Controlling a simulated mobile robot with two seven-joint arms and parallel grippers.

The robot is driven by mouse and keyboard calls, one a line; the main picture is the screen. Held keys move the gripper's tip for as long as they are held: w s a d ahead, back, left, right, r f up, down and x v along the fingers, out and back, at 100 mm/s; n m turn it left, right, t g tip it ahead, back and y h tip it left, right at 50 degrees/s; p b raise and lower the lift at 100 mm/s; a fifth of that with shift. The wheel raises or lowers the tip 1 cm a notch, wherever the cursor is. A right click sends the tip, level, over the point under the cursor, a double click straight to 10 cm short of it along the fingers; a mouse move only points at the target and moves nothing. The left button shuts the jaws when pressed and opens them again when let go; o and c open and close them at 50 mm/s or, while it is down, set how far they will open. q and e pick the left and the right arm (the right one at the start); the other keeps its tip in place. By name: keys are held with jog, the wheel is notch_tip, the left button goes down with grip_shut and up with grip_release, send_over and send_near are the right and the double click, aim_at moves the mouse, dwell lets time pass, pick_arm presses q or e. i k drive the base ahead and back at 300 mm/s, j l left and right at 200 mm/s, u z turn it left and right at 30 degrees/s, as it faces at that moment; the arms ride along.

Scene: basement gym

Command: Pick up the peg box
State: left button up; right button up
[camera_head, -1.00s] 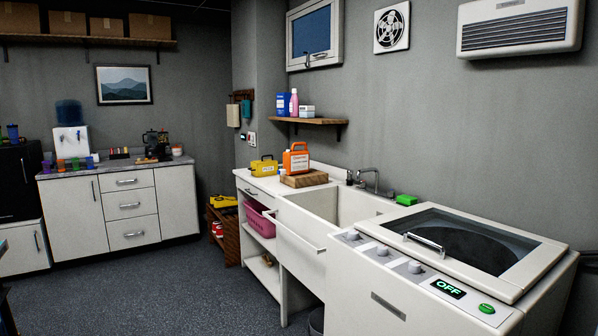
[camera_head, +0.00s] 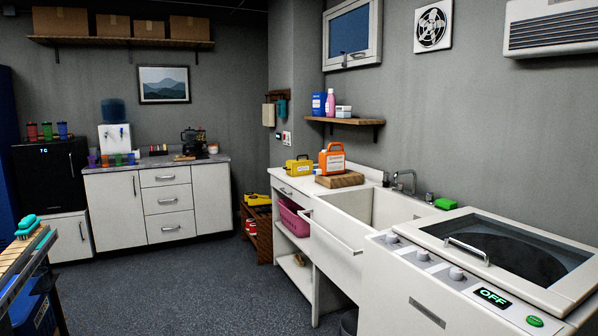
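Neither of my grippers is in view.
The white sink unit (camera_head: 337,250) and a top-loading washer (camera_head: 420,290) line the right wall. A pink basket (camera_head: 293,220) sits on the unit's shelf. A slatted bench (camera_head: 25,252) stands at lower left. The floor (camera_head: 200,290) between is clear.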

aim_at(305, 167)
jog(key=i+j+u, duration=0.1)
jog(key=i+u, duration=0.35)
jog(key=i, duration=3.4)
jog(key=i+z, duration=0.2)
jog(key=i, duration=0.35)
jog(key=i+j+z, duration=0.2)
jog(key=i, duration=0.35)
jog(key=i+j+z, duration=0.15)
jog(key=i+z, duration=0.25)
jog(key=i+j+z, duration=0.15)
jog(key=z, duration=0.2)
jog(key=i+j+z, duration=0.25)
jog(key=z, duration=0.15)
jog(key=i+j+z, duration=0.15)
jog(key=j+z, duration=0.25)
